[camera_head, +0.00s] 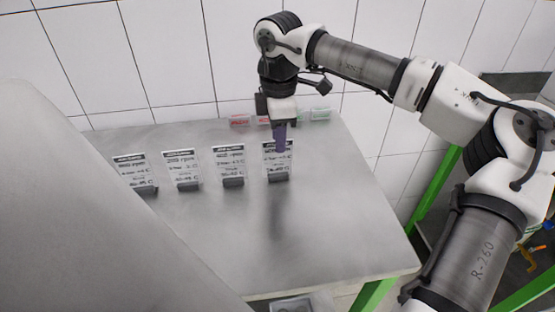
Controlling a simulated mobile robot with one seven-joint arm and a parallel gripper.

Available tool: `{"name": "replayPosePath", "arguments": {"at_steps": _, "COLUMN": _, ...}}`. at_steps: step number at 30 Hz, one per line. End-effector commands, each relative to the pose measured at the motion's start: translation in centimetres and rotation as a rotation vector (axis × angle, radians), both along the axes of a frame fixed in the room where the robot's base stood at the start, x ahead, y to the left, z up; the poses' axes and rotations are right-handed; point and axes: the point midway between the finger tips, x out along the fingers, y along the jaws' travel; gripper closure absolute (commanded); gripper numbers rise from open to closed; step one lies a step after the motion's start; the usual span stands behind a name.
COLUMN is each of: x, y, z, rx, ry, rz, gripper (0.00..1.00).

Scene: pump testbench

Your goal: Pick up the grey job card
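Several job cards with black headers and printed text stand in a row in dark holders on the table. They are a far-left card (131,171), a second card (182,168), a third card (230,164) and a rightmost card (277,167). All look whitish to light grey, so I cannot tell by colour which is the grey one. My gripper (280,146) points down at the rightmost card, with its purplish fingers overlapping that card's top edge in the picture. The fingers show nearly as one, so their opening and any contact are unclear.
The grey metal table (330,220) is clear in front of the cards and to the right. A red label block (239,121) and a green one (320,115) lie at the back edge by the white tiled wall (170,60). The table's lower left is hidden.

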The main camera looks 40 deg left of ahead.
Motion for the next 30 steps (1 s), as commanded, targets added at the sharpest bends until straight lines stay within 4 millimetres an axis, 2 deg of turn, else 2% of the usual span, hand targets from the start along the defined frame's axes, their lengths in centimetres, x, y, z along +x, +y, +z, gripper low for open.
{"name": "replayPosePath", "arguments": {"at_steps": 8, "x": -0.1, "y": 0.3, "z": -3.7, "rx": -0.002, "ry": 0.003, "rz": 0.002, "gripper": 0.71}}
{"name": "replayPosePath", "arguments": {"at_steps": 16, "x": -0.1, "y": 0.3, "z": -4.2, "rx": 0.0, "ry": 0.0, "rz": 0.001, "gripper": 0.71}}
{"name": "replayPosePath", "arguments": {"at_steps": 17, "x": -0.1, "y": 0.3, "z": -4.2, "rx": 0.0, "ry": 0.0, "rz": 0.001, "gripper": 0.72}}
{"name": "replayPosePath", "arguments": {"at_steps": 23, "x": -0.1, "y": 0.3, "z": -4.2, "rx": -0.001, "ry": 0.001, "rz": 0.001, "gripper": 0.98}}
{"name": "replayPosePath", "arguments": {"at_steps": 30, "x": -0.1, "y": 0.3, "z": -4.2, "rx": -0.001, "ry": 0.001, "rz": 0.001, "gripper": 1.0}}
